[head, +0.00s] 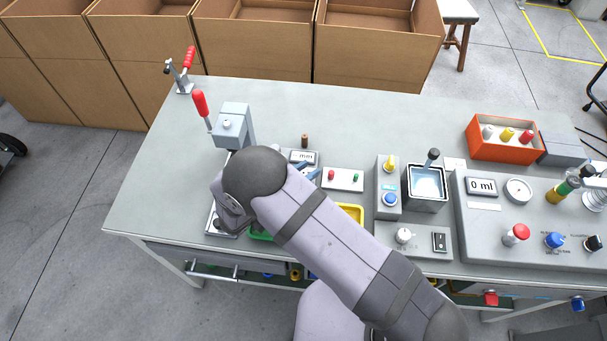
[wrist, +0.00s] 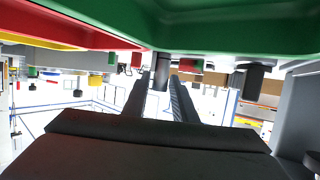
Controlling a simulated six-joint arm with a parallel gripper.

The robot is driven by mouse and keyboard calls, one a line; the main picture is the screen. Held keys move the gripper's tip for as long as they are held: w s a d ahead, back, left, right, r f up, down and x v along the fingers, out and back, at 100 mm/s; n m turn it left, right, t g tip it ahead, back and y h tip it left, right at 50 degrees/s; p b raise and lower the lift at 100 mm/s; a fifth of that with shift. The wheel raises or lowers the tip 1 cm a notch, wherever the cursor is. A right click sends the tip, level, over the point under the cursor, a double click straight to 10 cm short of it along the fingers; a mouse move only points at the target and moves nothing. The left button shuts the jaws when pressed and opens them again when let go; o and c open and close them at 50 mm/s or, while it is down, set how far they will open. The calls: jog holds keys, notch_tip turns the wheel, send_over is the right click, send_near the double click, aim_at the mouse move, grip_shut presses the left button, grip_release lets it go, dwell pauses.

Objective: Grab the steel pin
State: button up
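In the wrist view, my gripper (wrist: 160,80) shows two dark ribbed fingers, set apart with a bright gap between them. A dark grey cylinder (wrist: 161,70) appears between or just beyond the fingertips, against the lower edge of a green bin (wrist: 230,28). It may be the steel pin, but I cannot tell for sure, nor whether the fingers touch it. In the head view my arm hides the gripper and whatever lies directly beneath it, and I cannot make out a steel pin there.
A grey press with a red handle (head: 201,104) stands at the left of the workbench (head: 300,110). A yellow bin (head: 352,213) shows beside my arm. Button boxes and a liquid tank (head: 426,184) stand to the right. The bench's back middle is clear.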

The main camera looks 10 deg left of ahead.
jog(key=shift+p+x, duration=0.35)
jog(key=shift+x, duration=1.15)
grip_shut()
jog(key=shift+r, duration=0.2)
notch_tip(320, 180, up, 10)
jog(key=b, duration=0.1)
jog(key=shift+f+b, duration=0.2)
jog(key=shift+b, duration=0.15)
